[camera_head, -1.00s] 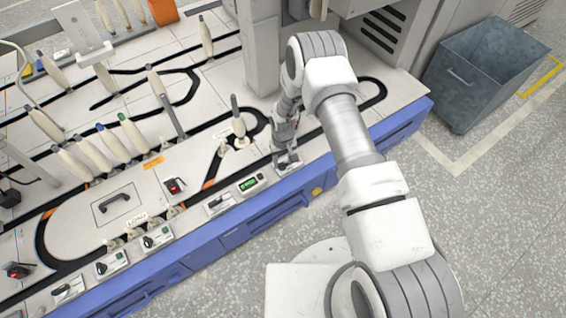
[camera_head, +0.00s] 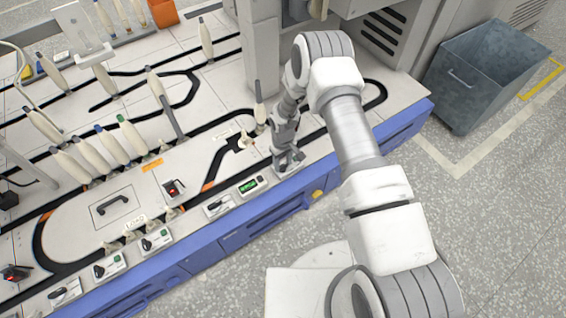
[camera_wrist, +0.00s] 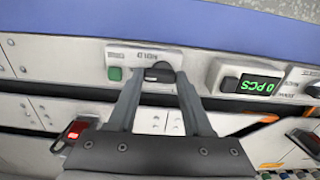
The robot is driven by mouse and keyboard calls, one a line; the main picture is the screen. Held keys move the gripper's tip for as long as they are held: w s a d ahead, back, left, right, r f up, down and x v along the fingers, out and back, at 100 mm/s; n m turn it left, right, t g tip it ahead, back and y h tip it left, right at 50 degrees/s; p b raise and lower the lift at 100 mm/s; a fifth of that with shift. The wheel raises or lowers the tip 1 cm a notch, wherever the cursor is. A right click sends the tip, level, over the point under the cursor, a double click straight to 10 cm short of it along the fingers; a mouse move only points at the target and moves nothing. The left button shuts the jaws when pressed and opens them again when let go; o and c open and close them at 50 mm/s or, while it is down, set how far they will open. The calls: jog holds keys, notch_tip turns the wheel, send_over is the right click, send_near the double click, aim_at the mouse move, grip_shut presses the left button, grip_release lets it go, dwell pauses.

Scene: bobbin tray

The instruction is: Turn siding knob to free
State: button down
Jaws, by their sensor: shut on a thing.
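The siding knob (camera_wrist: 158,72) is a small black knob on a white panel (camera_wrist: 140,57) along the table's front edge. In the wrist view my gripper (camera_wrist: 156,82) has its two fingers on either side of the knob, shut on it. A green button (camera_wrist: 115,74) sits beside the knob on the same panel. The panel's lettering is upside down and too small to read surely. In the head view my gripper (camera_head: 287,162) is over the panel at the front edge and hides the knob.
A counter with a green "0 PCS" display (camera_head: 249,186) is beside the panel. A bobbin (camera_head: 260,112) stands on the track just behind my gripper. A grey column (camera_head: 260,45) rises behind. Several bobbins stand at left. A grey bin (camera_head: 485,75) is on the floor at right.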

aim_at(283, 165)
jog(key=shift+c, duration=1.6)
grip_release()
notch_tip(283, 165, up, 18)
jog(key=p, duration=0.6)
jog(key=shift+f, duration=0.25)
